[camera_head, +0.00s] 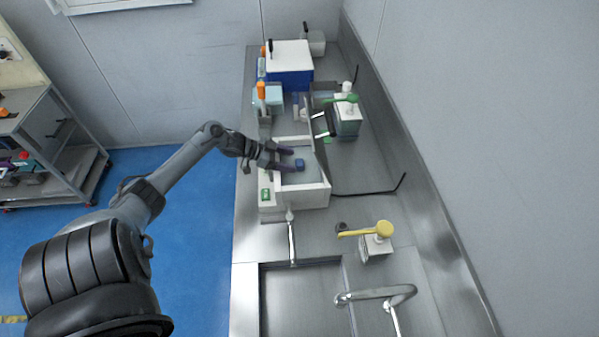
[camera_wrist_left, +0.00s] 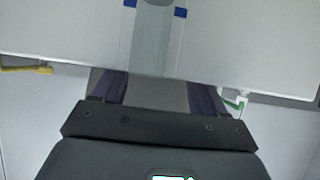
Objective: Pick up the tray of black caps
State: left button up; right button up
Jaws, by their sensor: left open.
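I cannot make out a tray of black caps for certain in either view. My left gripper (camera_head: 289,158) reaches in from the left above this bin. My right gripper is not in view.
A white-topped blue box (camera_head: 289,62) stands at the counter's far end. A sink with a faucet (camera_head: 378,293) is nearest. A wall bounds the right.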

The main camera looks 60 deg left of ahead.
aim_at(300, 169)
pick_arm(q)
jog(key=shift+x, duration=1.25)
grip_shut()
